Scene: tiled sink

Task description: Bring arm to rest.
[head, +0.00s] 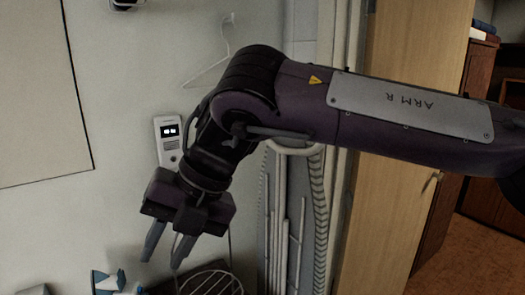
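My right gripper (162,262) is in the lower left of the head view, at the end of the purple-and-black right arm (410,107), which comes in from the right edge. The arm is raised and bends down at the dark joint near the middle. The gripper points downward. Its two grey fingers stand apart with nothing visible between them. My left arm and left gripper are not in this view.
A white wall unit (168,140) and a hanger (226,45) are on the wall behind my arm. A dark rack with pale wire (212,284) and small blue-white items (107,281) sit low by the gripper. A wooden door (405,130) stands behind the arm.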

